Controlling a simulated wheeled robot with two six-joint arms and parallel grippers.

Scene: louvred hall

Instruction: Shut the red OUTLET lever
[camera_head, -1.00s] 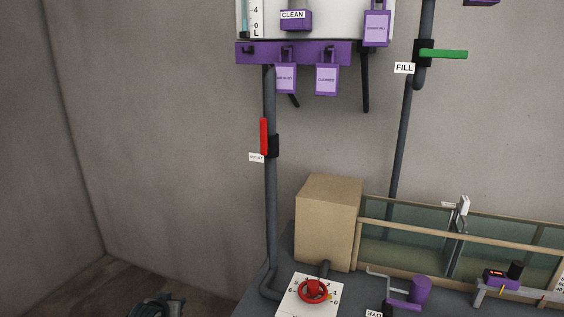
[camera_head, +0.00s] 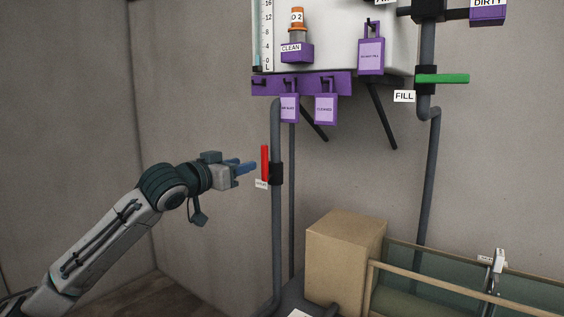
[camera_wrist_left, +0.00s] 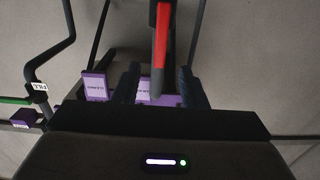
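The red OUTLET lever (camera_head: 265,162) stands upright on a black valve body (camera_head: 276,173) on the grey vertical pipe. Its small white label (camera_head: 262,184) is just below. My left gripper (camera_head: 246,168) is just left of the lever in the head view, its fingers pointing at it. In the left wrist view the gripper (camera_wrist_left: 159,70) is open, and the red lever (camera_wrist_left: 161,50) shows in line with the gap between the fingers. I cannot tell whether the lever is inside the gap or just ahead of the tips. My right gripper is not in view.
Purple tags (camera_head: 326,107) hang from a purple rail (camera_head: 263,86) above the lever. A green FILL lever (camera_head: 442,78) lies horizontal at right. A cardboard-coloured box (camera_head: 341,262) stands low beside the pipe. The wall left of the pipe is clear.

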